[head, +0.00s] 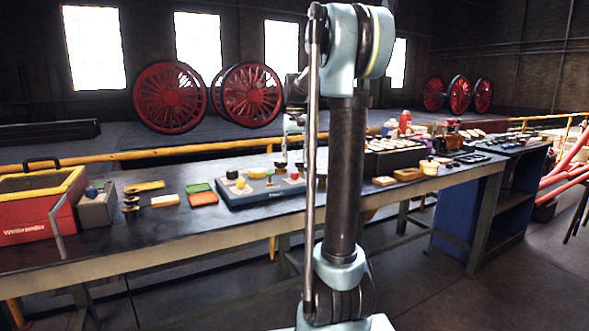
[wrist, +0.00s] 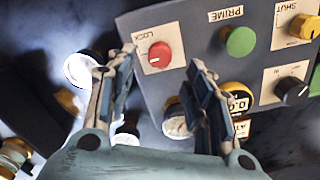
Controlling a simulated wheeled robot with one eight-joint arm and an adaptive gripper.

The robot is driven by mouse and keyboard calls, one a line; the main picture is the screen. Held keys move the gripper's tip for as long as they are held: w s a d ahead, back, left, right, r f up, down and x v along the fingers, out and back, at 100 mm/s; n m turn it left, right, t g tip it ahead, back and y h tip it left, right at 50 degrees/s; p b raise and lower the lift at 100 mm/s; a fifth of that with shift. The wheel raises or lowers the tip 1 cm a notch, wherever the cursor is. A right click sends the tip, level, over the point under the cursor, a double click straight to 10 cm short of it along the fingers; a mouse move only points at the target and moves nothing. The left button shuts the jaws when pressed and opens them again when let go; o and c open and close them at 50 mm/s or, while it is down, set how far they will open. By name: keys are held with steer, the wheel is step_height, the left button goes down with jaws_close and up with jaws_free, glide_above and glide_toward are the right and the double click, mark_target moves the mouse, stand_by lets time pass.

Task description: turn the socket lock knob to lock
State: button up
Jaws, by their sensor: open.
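A red knob (wrist: 159,55) sits on a grey control panel (wrist: 190,22), on a white plate whose upper left carries the word LOCK. The way the knob points is too small to tell. In the head view, a red knob (head: 295,176) shows near the right end of the panel (head: 262,196) on the bench. My gripper (wrist: 162,60) is open and empty in the wrist view. Its two fingers lie on either side of the red knob in the picture; contact cannot be told. In the head view my arm hides part of this area.
The panel also bears a green PRIME knob (wrist: 240,41), a yellow SHUT knob (wrist: 304,26), a black knob (wrist: 291,90) and a yellow round part (wrist: 236,97) close to the right finger. In the head view, coloured blocks (head: 203,198) and a red toolbox (head: 38,212) stand left.

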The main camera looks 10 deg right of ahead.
steer(key=shift+r, duration=2.8)
steer(key=shift+r, duration=0.1)
step_height(320, 180, up, 5)
steer(key=n, duration=0.5)
glide_above(295, 176)
steer(key=w, duration=0.2)
step_height(295, 176, down, 17)
steer(key=shift+s+d+r, duration=0.1)
steer(key=shift+s+d, duration=0.05)
steer(key=c, duration=1.1)
